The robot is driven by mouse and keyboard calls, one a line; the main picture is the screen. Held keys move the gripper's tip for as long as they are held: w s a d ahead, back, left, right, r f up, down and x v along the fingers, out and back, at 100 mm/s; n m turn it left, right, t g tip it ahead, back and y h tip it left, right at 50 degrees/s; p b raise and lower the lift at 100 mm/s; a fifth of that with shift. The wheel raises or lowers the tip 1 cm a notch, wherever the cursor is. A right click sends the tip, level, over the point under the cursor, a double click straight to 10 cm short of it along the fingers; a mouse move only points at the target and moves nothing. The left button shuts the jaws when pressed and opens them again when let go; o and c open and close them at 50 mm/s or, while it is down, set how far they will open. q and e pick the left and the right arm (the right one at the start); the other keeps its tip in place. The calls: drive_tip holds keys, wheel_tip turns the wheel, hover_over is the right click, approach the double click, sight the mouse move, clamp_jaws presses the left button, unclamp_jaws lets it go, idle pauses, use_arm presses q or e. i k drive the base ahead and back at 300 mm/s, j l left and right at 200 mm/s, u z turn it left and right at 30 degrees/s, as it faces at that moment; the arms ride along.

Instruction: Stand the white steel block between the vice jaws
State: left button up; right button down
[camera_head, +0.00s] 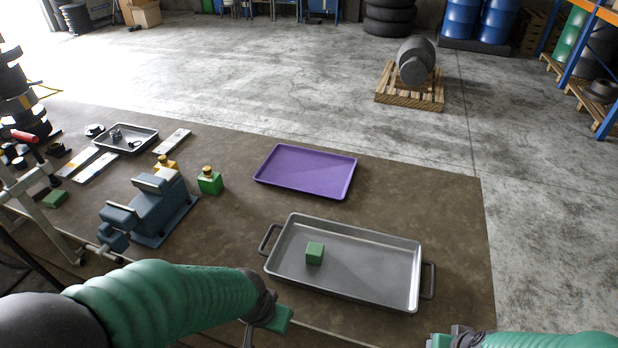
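The blue-grey vice (165,213) stands on the brown work mat at the left. Its jaws are apart and no block shows between them. I see no block that is clearly white steel; a small green block (315,253) sits in the grey metal tray (395,296). Flat pale bars (172,141) lie behind the vice. My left gripper (279,320) is at the lower middle, in front of the tray's left end. My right gripper (440,341) is cut off at the bottom edge, right of the tray. The fingers of both are too hidden to judge.
A purple tray (306,171) lies empty behind the metal tray. Green (210,181) and yellow (166,163) gold-capped containers stand beside the vice. A small tray with parts (126,140) is at the back left. The mat's right side is clear.

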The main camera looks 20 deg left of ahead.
sight(137, 206)
drive_tip(key=k+u, duration=0.25)
drive_tip(key=k+j+u, duration=0.15)
drive_tip(key=k+u, duration=0.15)
drive_tip(key=i+j+u, duration=0.55)
drive_tip(key=u, duration=0.2)
drive_tip(key=i+j+u, duration=0.35)
drive_tip(key=k+l, duration=0.05)
